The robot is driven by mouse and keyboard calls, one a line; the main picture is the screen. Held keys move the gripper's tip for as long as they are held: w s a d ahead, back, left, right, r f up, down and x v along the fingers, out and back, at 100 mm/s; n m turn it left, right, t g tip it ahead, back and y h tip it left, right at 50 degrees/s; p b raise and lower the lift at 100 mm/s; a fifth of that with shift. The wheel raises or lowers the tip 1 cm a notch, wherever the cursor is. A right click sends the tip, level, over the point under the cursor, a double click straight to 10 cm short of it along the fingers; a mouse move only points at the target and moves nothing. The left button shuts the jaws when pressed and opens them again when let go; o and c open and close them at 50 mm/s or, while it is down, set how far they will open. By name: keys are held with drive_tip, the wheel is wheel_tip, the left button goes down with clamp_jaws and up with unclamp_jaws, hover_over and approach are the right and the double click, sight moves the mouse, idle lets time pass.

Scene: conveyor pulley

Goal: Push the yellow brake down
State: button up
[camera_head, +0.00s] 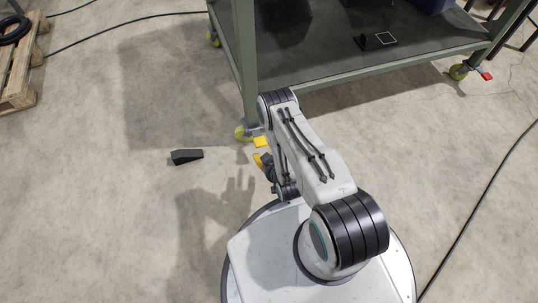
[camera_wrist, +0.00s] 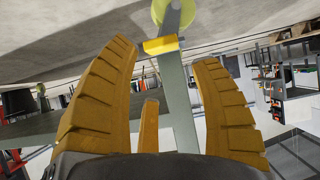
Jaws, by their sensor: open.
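The yellow brake (camera_head: 261,142) is a small flat pedal at the cart's near-left caster wheel (camera_head: 241,133), close to the floor. It also shows in the wrist view (camera_wrist: 161,45) at the top middle, beside the yellow-green wheel (camera_wrist: 172,14); that view looks upside down. My gripper (camera_head: 262,160) is low, just on the near side of the brake and mostly hidden by my arm. In the wrist view its orange fingers (camera_wrist: 166,58) are spread, empty, with the brake between and beyond their tips. I cannot tell whether they touch it.
The green-framed cart (camera_head: 350,85) stands behind the brake, its leg rising close by my arm. A red brake (camera_head: 486,76) is at its far-right caster. A black wedge (camera_head: 187,157) lies on the floor to the left. A pallet (camera_head: 20,65) and cables lie farther out. The left floor is mostly clear.

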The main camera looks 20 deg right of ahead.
drive_tip(key=shift+v, duration=0.9)
drive_tip(key=w+r+g+p, duration=0.1)
drive_tip(key=w+r+p, duration=0.45)
drive_tip(key=r, duration=0.65)
drive_tip(key=w+r+g+p, duration=0.1)
drive_tip(key=w+r+p, duration=0.4)
drive_tip(key=r, duration=0.7)
drive_tip(key=s+r+g+p, duration=0.25)
drive_tip(key=r+p, duration=0.65)
drive_tip(key=r, duration=1.4)
drive_tip(key=s+r+g+p, duration=0.1)
drive_tip(key=s+r+p, duration=0.5)
drive_tip(key=r, duration=0.6)
drive_tip(key=s+r+g+p, duration=0.1)
drive_tip(key=s+r+p, duration=0.4)
drive_tip(key=s+r, duration=0.5)
drive_tip(key=s+r+g+p, duration=0.1)
drive_tip(key=s+r+p, duration=0.6)
drive_tip(key=s+r, duration=0.7)
drive_tip(key=shift+a+r+g, duration=0.15)
drive_tip(key=shift+r+g, duration=0.15)
drive_tip(key=shift+g, duration=0.05)
